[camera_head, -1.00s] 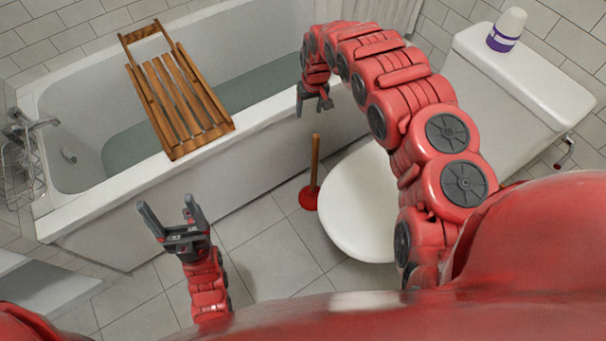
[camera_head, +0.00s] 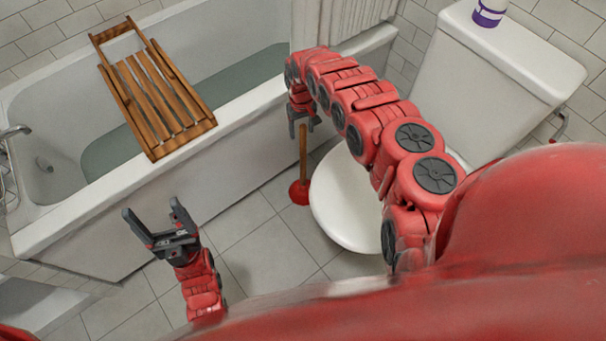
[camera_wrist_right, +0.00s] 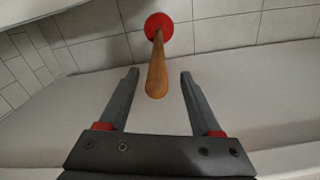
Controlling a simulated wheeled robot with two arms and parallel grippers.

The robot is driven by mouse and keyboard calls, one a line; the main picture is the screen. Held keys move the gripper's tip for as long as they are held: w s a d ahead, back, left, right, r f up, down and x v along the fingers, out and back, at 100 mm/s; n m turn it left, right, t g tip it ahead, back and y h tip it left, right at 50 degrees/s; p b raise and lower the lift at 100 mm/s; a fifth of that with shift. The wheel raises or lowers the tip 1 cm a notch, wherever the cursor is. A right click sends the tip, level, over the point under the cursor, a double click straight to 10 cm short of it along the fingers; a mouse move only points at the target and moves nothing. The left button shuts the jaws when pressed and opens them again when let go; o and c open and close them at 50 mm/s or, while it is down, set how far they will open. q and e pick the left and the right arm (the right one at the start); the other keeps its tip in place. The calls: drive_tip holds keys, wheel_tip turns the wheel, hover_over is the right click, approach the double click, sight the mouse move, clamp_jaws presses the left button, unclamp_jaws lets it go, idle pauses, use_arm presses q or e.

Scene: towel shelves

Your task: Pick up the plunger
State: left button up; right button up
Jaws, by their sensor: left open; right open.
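The plunger (camera_head: 303,160) stands upright on the tiled floor between the bathtub and the toilet, with a red cup and a wooden handle. My right gripper (camera_head: 302,130) is open just above the handle's top end in the head view. In the right wrist view, the plunger handle (camera_wrist_right: 157,75) points up toward the camera, and its end lies between the fingertips of the open right gripper (camera_wrist_right: 159,72), with a gap on both sides. My left gripper (camera_head: 150,209) is open and empty over the floor at the lower left.
The bathtub (camera_head: 150,190) runs along the left and back, with a wooden rack (camera_head: 155,95) across its rim. The toilet (camera_head: 340,205) stands close right of the plunger. A white and purple bottle (camera_head: 489,12) is on the cistern. The floor (camera_head: 250,250) in front is clear.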

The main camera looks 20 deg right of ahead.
sight(303, 138)
wheel_tip(303, 138, down, 5)
drive_tip(key=b, duration=0.2)
drive_tip(key=shift+s+d+f+b, duration=0.1)
drive_tip(key=shift+d+f+b, duration=0.05)
drive_tip(key=shift+b, duration=0.15)
clamp_jaws()
idle(1.2)
